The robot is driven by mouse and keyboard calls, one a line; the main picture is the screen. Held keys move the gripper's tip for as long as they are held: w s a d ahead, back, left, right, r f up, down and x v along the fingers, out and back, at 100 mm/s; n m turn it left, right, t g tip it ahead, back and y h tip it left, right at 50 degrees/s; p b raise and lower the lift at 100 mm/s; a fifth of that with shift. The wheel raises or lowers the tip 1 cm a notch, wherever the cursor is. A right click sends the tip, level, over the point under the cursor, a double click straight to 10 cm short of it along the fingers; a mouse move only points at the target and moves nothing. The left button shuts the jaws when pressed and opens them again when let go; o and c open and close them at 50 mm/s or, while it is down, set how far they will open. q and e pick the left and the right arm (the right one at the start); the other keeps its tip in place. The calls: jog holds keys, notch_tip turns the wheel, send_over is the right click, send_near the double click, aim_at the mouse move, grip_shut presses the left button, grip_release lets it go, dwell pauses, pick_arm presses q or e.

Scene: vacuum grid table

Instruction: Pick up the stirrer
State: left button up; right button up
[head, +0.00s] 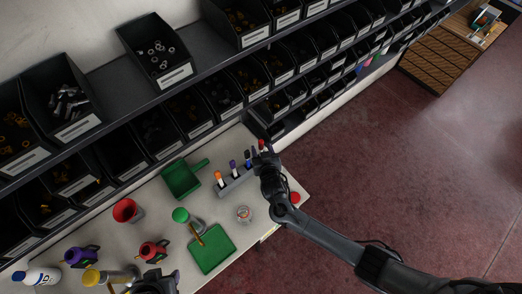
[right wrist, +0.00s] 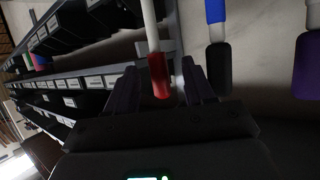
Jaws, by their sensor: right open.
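I cannot tell for sure which thing is the stirrer. My right gripper (head: 263,152) is at the far right end of a grey rack (head: 238,184) of upright pens. In the right wrist view its fingers (right wrist: 160,85) are apart, with a white stick with a red end (right wrist: 158,75) between them. No firm contact shows. The red end also shows in the head view (head: 262,143). A blue and black pen (right wrist: 217,50) and a purple one (right wrist: 308,65) stand beside it. My left gripper (head: 157,281) shows only partly at the bottom edge; its fingers are unclear.
A green dustpan-like tray (head: 182,181), a red cup (head: 127,211), a green-capped container (head: 181,215), a green square board (head: 212,250) and a small round jar (head: 244,214) are on the white table. Shelves of black bins (head: 197,122) run close behind the rack.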

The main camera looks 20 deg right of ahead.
aim_at(261, 147)
jog(key=shift+x, duration=1.55)
jog(key=shift+c, duration=0.3)
jog(key=shift+r, duration=0.1)
grip_shut()
